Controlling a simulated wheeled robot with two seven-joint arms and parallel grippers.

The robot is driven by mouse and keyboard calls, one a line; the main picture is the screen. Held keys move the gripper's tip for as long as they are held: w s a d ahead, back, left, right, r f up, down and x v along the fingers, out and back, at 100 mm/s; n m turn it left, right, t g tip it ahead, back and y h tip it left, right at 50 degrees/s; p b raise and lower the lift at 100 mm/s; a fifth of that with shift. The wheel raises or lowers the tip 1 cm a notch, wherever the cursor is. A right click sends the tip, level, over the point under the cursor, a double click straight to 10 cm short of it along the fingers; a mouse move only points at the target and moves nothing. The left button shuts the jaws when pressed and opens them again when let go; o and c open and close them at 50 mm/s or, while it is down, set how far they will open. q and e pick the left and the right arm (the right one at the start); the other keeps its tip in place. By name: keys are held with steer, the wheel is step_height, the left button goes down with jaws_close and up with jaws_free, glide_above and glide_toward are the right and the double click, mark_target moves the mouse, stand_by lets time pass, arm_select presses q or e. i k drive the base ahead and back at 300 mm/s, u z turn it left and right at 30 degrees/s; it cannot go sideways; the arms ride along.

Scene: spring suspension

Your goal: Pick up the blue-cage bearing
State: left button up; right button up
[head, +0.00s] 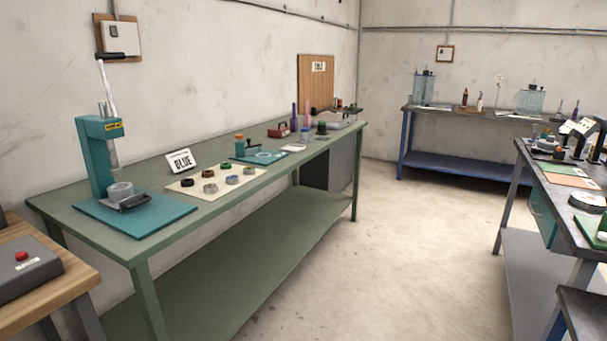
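Several small ring-shaped bearings lie in two rows on a cream mat (190,192) on the long green workbench at left. The front row is metallic grey. The middle one of that row (232,179) has a bluish tint and looks like the blue-cage bearing, but it is too small to be sure. It lies between two greyer rings (210,188). The back row has a black ring (187,183), a dark reddish ring (208,174) and a green ring (226,166). A white sign (181,161) reading "BLUE" stands behind the mat. Neither of my grippers is in view.
A teal press (102,160) on a teal mat (168,218) stands left of the bearings. A teal tray (246,157), bottles and a red box (278,131) lie beyond. Concrete floor (370,260) is open between this bench and the right-hand bench (560,195).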

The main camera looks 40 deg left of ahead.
mark_target(230, 180)
steer(key=u, duration=0.6)
steer(key=i, duration=1.8)
steer(key=u, duration=1.6)
steer(key=i, duration=0.55)
steer(key=u, duration=0.4)
